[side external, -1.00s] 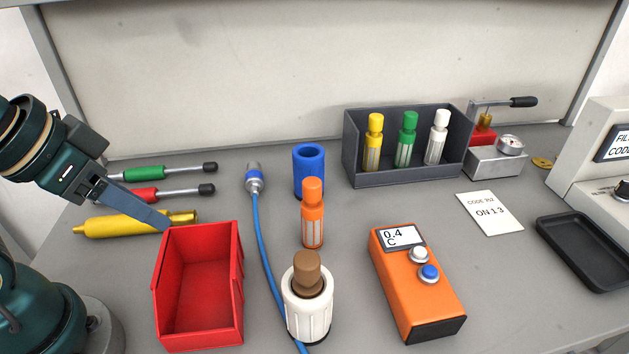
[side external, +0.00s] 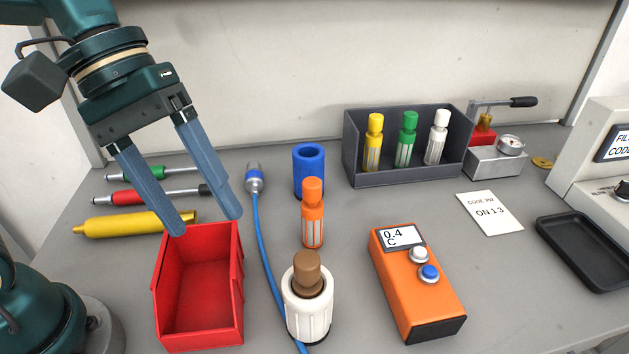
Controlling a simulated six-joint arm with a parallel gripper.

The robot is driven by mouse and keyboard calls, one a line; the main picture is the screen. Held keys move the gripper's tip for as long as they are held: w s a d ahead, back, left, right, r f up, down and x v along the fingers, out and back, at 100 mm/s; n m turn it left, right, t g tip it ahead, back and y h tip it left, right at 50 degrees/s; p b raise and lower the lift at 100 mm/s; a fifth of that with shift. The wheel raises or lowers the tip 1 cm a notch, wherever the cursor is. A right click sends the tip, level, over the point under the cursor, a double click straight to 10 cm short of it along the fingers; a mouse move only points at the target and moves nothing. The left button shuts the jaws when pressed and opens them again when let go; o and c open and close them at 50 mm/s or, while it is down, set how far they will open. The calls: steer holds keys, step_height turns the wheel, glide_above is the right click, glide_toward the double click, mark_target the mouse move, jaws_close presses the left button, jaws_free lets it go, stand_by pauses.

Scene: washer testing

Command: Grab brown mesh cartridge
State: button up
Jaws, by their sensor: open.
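The brown cartridge (side external: 307,272) stands upright in a white ribbed holder (side external: 308,312) at the front middle. Only its brown top shows; its lower part is hidden inside the holder. My gripper (side external: 209,226) is open and empty, its two blue-grey fingers pointing down over the back edge of the red bin, to the left of and behind the brown cartridge.
The red bin (side external: 239,290) stands left of the holder. A blue cable (side external: 264,240) runs between them. An orange cartridge (side external: 313,215) and a blue cup (side external: 308,172) stand behind the holder. An orange meter (side external: 415,300) lies to its right. A grey rack (side external: 400,179) holds three cartridges.

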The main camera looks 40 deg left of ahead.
mark_target(304, 250)
steer(key=w+d+f+n+g+h, duration=0.1)
steer(key=w+d+f+g, duration=0.1)
steer(key=w+d+f+n+g+h, duration=0.2)
steer(key=d+f, duration=0.1)
steer(key=w+d+f+n+g+h, duration=0.2)
steer(key=w+g, duration=0.1)
steer(key=shift+d+f, duration=0.35)
steer(key=shift+f, duration=0.05)
steer(key=shift+s+d+f, duration=0.3)
steer(key=shift+s+f, duration=0.05)
steer(key=shift+f, duration=0.1)
steer(key=shift+x, duration=2.1)
jaws_close()
